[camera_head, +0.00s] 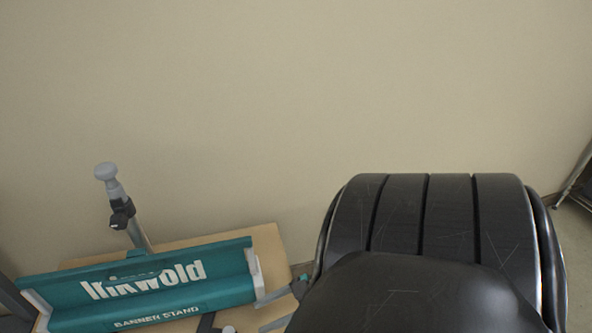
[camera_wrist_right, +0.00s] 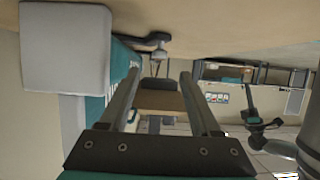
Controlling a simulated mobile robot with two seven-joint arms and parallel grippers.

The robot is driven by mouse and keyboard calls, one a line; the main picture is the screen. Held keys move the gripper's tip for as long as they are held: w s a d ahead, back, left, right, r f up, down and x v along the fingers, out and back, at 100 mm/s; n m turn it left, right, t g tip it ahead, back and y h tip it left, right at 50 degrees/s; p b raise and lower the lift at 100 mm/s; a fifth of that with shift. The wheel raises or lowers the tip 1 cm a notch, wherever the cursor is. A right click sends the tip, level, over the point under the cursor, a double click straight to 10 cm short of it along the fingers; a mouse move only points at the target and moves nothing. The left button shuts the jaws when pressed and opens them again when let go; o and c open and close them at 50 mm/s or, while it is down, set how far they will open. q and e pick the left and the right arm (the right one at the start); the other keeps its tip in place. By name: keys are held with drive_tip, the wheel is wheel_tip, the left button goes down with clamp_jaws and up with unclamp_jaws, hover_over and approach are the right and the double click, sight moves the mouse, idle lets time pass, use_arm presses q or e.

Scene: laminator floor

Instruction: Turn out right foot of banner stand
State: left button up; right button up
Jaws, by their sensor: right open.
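The banner stand (camera_head: 150,289) is a long teal base with white lettering and pale end caps, lying on a light wooden board. Its teal side (camera_wrist_right: 122,78) and pale end cap (camera_wrist_right: 65,50) also show in the right wrist view. A dark foot (camera_head: 206,322) with a grey knob shows at the stand's front edge, cut by the frame bottom. In the wrist view a dark foot (camera_wrist_right: 143,42) with a pale knob lies beyond the fingertips. My right gripper (camera_head: 261,316) is open and empty beside the stand's right end; its parted fingers show in the wrist view (camera_wrist_right: 158,80).
A grey pole (camera_head: 116,195) with a dark clamp rises behind the stand. The wooden board (camera_head: 268,248) stands against a bare beige wall. My black right arm fills the lower right. A shelf unit (camera_wrist_right: 235,72) is far off in the wrist view.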

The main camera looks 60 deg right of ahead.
use_arm(q)
drive_tip(key=f, duration=0.1)
drive_tip(key=f+p, duration=0.1)
drive_tip(key=f, duration=0.1)
drive_tip(key=shift+s+f+g, duration=0.15)
drive_tip(key=shift+s+g, duration=0.15)
drive_tip(key=shift+s, duration=0.1)
use_arm(e)
drive_tip(key=v, duration=0.7)
drive_tip(key=shift+d, duration=0.2)
drive_tip(key=shift+s+r, duration=0.1)
